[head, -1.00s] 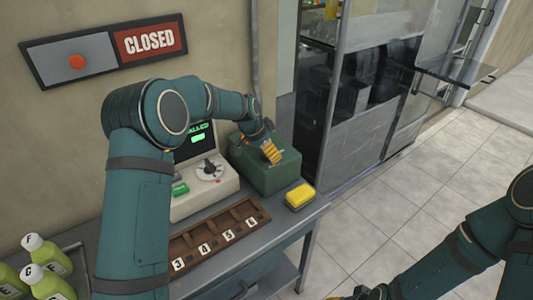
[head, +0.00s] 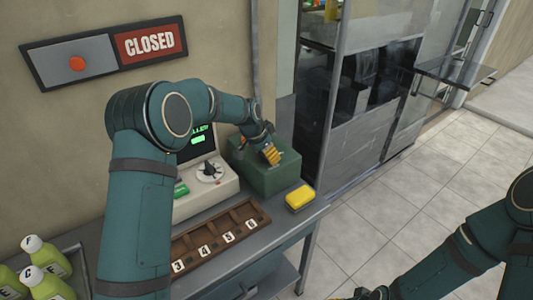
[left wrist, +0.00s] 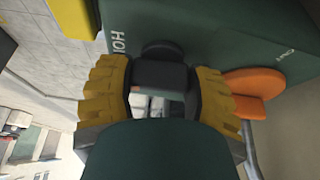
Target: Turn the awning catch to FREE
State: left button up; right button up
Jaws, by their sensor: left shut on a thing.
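The green box (head: 275,178) stands at the back right of the counter, and its top also fills much of the left wrist view (left wrist: 225,28). The catch is a dark handle (left wrist: 160,74) on that box, with a rounded dark part behind it. White letters beginning "HOL" (left wrist: 119,38) show left of the handle; another small white label lies at the right, too small to read. My left gripper (head: 271,155) is shut on the handle, with a yellow finger on each side.
An orange round part (left wrist: 252,85) sits close beside the right finger. A yellow block (head: 300,197) lies on the counter near the box. A cream machine with a dial (head: 208,171) stands left of it, behind a numbered brown tray (head: 263,222). Floor at right is clear.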

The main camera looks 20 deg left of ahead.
pick_arm(q)
jog(key=n+y+p, duration=0.1)
jog(key=n, duration=0.2)
jog(key=shift+d+r+n+t, duration=0.1)
jog(key=shift+n+t, duration=0.2)
jog(key=shift+n, duration=0.1)
jog(key=n+y+p, duration=0.1)
jog(key=n, duration=0.1)
jog(key=n+y+p, duration=0.1)
jog(key=n, duration=0.2)
jog(key=shift+y, duration=0.3)
jog(key=n, duration=0.2)
jog(key=n+y+p, duration=0.1)
jog(key=n, duration=0.1)
jog(key=shift+n+y+p, duration=0.3)
jog(key=shift+n, duration=0.1)
jog(key=shift+n+g+y+p, duration=0.5)
jog(key=shift+n+g, duration=0.2)
jog(key=shift+n, duration=1.1)
jog(key=o, duration=1.2)
